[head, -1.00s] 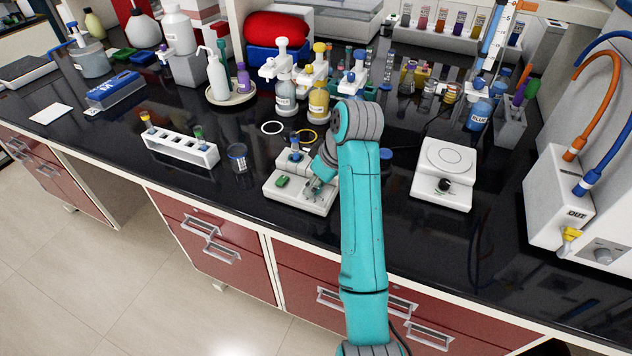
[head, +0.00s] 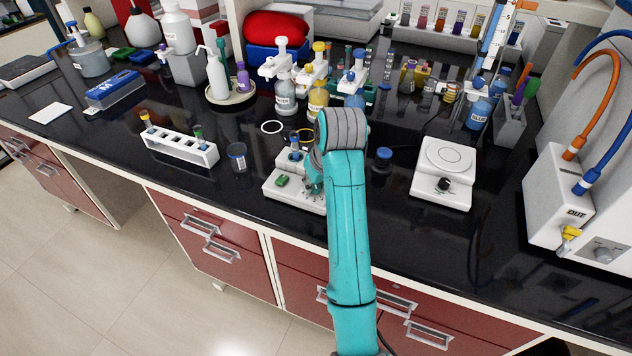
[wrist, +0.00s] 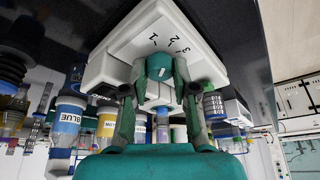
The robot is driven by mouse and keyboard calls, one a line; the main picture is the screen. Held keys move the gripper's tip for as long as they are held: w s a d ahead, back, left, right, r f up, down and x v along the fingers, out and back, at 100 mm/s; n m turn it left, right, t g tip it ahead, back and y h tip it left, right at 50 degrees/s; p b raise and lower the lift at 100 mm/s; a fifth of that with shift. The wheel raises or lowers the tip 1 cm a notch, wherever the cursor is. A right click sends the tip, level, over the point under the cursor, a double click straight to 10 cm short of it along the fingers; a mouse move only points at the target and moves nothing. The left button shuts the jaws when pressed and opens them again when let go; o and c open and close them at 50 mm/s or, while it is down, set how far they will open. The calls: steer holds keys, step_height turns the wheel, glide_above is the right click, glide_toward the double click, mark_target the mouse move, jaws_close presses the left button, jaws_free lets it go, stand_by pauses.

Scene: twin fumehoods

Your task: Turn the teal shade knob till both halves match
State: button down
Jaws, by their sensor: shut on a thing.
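The white instrument (head: 287,197) stands near the counter's front edge, with a green part on its near left and a blue-topped vial at its back. In the wrist view its white face (wrist: 137,40) carries the numbers 1, 2 and 3 above the teal knob (wrist: 159,66). My gripper (wrist: 160,75) has one finger on each side of this knob and is shut on it. In the head view my gripper (head: 314,187) is at the instrument's right side, largely hidden by my arm. I cannot make out the two halves to compare, or their shades.
A small dark jar (head: 237,157) and a white tube rack (head: 180,150) stand to the left. A blue-capped bottle (head: 383,160) and a white balance (head: 443,173) stand to the right. Dispenser bottles (head: 285,92) stand behind.

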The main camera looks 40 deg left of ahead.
steer(key=m, duration=0.2)
steer(key=m+t+h, duration=0.1)
steer(key=m, duration=0.2)
steer(key=shift+s+m+t+h, duration=0.1)
steer(key=shift+m+t+h, duration=0.2)
steer(key=m+h, duration=0.1)
steer(key=m, duration=0.4)
steer(key=shift+a+t+h, duration=0.1)
steer(key=shift+t+h, duration=0.3)
steer(key=shift+m, duration=0.3)
steer(key=c, duration=1.2)
jaws_free()
